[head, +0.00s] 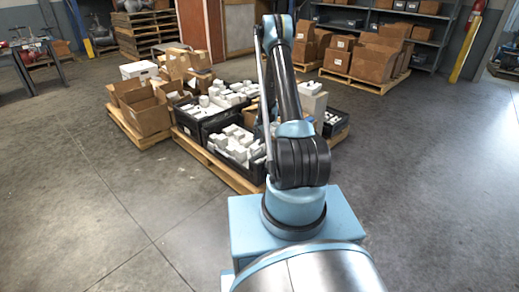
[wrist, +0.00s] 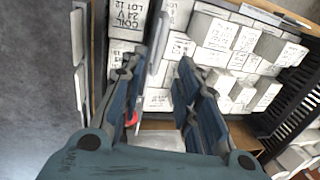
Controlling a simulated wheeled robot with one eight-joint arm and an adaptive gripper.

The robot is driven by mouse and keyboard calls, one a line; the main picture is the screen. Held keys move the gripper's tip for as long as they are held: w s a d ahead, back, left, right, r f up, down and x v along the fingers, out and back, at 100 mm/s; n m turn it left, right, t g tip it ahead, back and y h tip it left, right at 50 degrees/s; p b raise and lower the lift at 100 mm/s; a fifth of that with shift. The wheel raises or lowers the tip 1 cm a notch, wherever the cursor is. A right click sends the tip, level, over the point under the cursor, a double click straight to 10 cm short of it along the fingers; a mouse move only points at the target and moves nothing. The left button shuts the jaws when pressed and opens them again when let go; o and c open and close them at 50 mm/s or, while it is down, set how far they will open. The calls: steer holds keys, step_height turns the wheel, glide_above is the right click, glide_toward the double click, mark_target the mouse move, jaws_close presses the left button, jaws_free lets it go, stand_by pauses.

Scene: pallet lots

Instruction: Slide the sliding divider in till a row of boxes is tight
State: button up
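In the wrist view, white boxes with printed labels (wrist: 222,36), some reading COIL 24V LOT 12, stand in rows in a black crate with a slotted wall (wrist: 292,112). A thin grey upright plate (wrist: 157,50), which looks like the sliding divider, stands among the boxes near my left finger's tip. My gripper (wrist: 160,64) is over the boxes with its two fingers apart. I cannot tell whether a finger touches the plate. A small red part (wrist: 131,118) shows beside the left finger. In the head view my arm hides the gripper.
In the head view, black crates of white boxes (head: 238,146) stand on a wooden pallet (head: 222,170). Open cardboard boxes (head: 144,110) are to their left. More brown cartons (head: 372,62) and shelving (head: 418,22) are behind.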

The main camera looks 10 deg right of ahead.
steer(key=shift+w+a+f, duration=0.1)
steer(key=shift+w+f, duration=0.05)
steer(key=shift+f, duration=0.95)
steer(key=shift+w+a+f, duration=0.15)
steer(key=shift+w+f, duration=0.05)
steer(key=shift+f, duration=0.95)
steer(key=shift+w+a+f, duration=0.1)
steer(key=shift+w+f, duration=0.05)
steer(key=shift+f, duration=0.95)
